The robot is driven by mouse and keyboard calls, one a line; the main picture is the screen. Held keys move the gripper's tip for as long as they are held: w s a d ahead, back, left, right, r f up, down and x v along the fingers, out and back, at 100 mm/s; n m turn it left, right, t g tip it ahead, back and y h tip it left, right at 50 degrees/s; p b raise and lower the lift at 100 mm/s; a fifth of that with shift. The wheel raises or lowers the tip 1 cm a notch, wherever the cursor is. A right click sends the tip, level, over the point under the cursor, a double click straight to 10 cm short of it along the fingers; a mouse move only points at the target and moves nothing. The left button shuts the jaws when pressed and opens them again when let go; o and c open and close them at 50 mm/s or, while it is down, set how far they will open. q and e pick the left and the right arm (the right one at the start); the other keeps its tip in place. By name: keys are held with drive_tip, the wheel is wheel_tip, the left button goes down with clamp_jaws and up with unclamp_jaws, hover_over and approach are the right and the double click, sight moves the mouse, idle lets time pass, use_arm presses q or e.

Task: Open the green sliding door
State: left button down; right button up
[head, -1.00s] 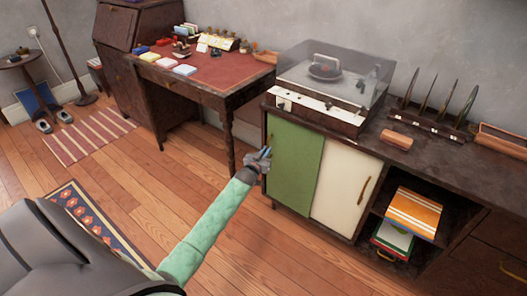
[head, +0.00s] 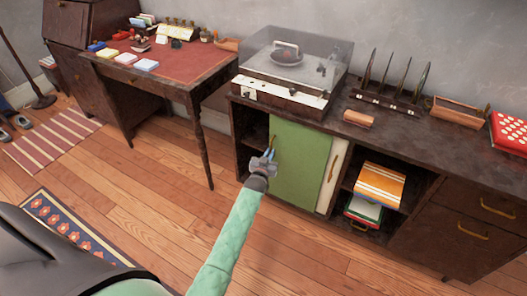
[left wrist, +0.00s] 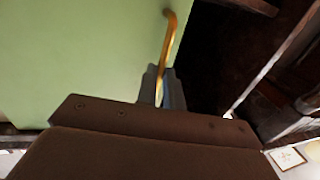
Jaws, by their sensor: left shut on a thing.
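The green sliding door (head: 301,166) stands part way along the cabinet front, with a dark open gap at its left and overlapping most of the cream door (head: 333,172). My left gripper (head: 268,157) is at the door's left edge, shut on its brass handle (head: 272,143). In the left wrist view the handle (left wrist: 170,37) runs down between the fingers (left wrist: 162,88), beside the green panel (left wrist: 80,50) and the dark opening. My right gripper is not in view.
The opening (head: 252,135) at the cabinet's left shows a dark interior. A record player (head: 290,70) stands on top. Open shelves with an orange-striped sleeve (head: 380,183) lie to the right. The wooden floor (head: 150,205) in front is mostly clear.

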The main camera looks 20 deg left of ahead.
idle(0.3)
use_arm(q)
drive_tip(key=c, duration=1.5)
unclamp_jaws()
